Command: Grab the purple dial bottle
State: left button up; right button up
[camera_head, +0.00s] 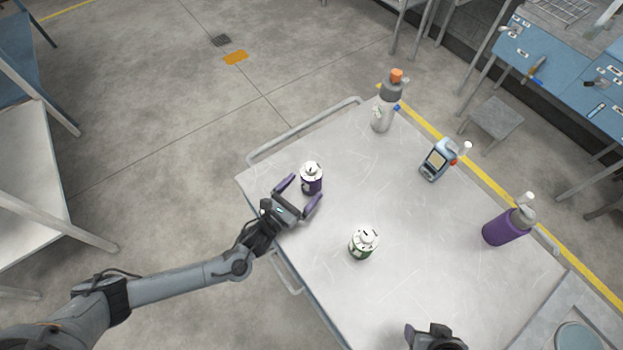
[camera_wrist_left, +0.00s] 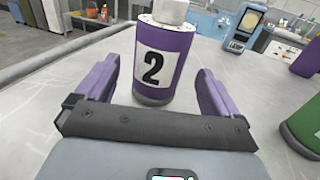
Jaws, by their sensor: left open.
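A small purple bottle (camera_head: 312,185) with a white dial-like cap stands upright near the table's left edge. In the left wrist view this purple bottle (camera_wrist_left: 165,62) shows a white label with a black "2"; its top is cut off. My left gripper (camera_head: 301,190) is open, with its purple fingers pointing at the bottle. In the left wrist view the gripper (camera_wrist_left: 157,78) has one finger on each side of the bottle, with gaps on both sides. How deep the bottle sits between them is hard to tell. My right gripper (camera_head: 434,338) shows only partly at the bottom edge.
On the pale table (camera_head: 400,290) a green bottle (camera_head: 363,244) with a white cap stands right of my left gripper. A larger purple bottle (camera_head: 506,228), a blue handheld device (camera_head: 437,160) and a grey bottle with orange top (camera_head: 384,112) stand farther off. A rail (camera_head: 300,128) edges the table.

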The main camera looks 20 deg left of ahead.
aim_at(315, 176)
pick_arm(q)
jog(key=shift+x, duration=3.25)
jog(key=c, duration=1.3)
jog(key=shift+o, duration=0.2)
